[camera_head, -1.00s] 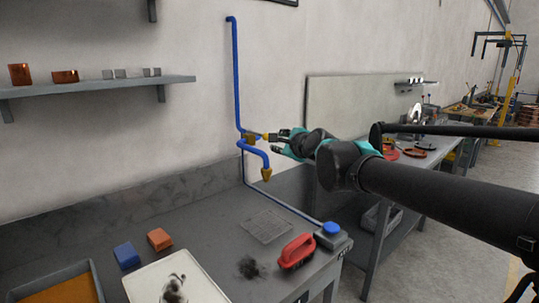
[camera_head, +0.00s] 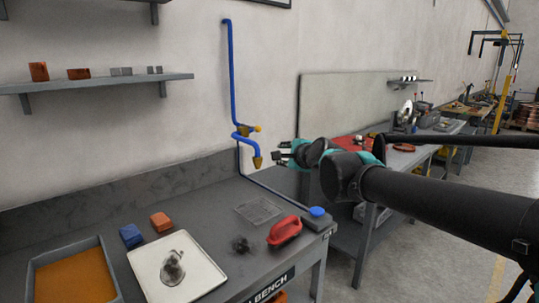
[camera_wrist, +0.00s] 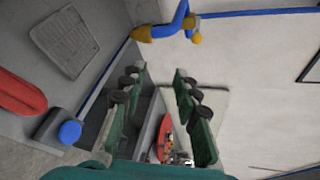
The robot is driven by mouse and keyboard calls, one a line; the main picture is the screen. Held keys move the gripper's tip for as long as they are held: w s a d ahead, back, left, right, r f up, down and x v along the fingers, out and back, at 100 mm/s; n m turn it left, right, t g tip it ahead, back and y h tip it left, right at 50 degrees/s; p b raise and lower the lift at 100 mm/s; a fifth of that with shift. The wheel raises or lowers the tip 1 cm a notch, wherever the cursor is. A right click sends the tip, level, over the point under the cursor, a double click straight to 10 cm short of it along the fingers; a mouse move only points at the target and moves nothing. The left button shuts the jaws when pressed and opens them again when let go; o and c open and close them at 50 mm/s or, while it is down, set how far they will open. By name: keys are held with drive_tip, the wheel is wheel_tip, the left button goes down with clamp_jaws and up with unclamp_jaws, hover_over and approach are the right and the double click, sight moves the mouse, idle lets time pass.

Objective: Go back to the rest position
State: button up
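My gripper (camera_head: 282,155) is open and empty in the camera_head view, held in the air just right of the brass spout of the tap (camera_head: 257,162). In the camera_wrist view, the green fingers of my gripper (camera_wrist: 160,92) stand wide apart with nothing between them. The tap has a blue pipe (camera_head: 232,75) on the wall and a yellow handle (camera_head: 257,128). The handle also shows in the wrist view (camera_wrist: 196,38), beyond the fingertips and apart from them.
The grey bench (camera_head: 205,210) carries a white tray (camera_head: 205,283) with a dark-stained lump, an orange-filled bin (camera_head: 118,282), blue (camera_head: 131,236) and orange (camera_head: 160,222) blocks, a red brush (camera_head: 285,230), a blue-topped box (camera_head: 317,219) and a drain grate (camera_head: 259,210). A shelf (camera_head: 100,82) hangs left.

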drive_tip(key=s+d+f+n+g+h, duration=0.1)
drive_tip(key=s+d+f+n+g, duration=0.2)
drive_tip(key=f, duration=0.4)
drive_tip(key=s+d+f+n+h, duration=0.1)
drive_tip(key=s+d+f+n, duration=0.2)
drive_tip(key=f, duration=0.4)
drive_tip(key=s+d+f+n+g+h, duration=0.1)
drive_tip(key=s+d+f+n+g, duration=0.15)
drive_tip(key=f+n, duration=0.35)
drive_tip(key=s+d+f+n+g+h, duration=0.1)
drive_tip(key=s+d+f+n+g, duration=0.1)
drive_tip(key=s+f, duration=0.4)
drive_tip(key=s+d+f+n+g+h, duration=0.1)
drive_tip(key=s+d+f+n, duration=0.2)
drive_tip(key=s+f, duration=0.3)
drive_tip(key=shift+s+d+f+n+g+h, duration=0.3)
drive_tip(key=shift+s+d+f+g+h, duration=0.15)
drive_tip(key=shift+d, duration=0.3)
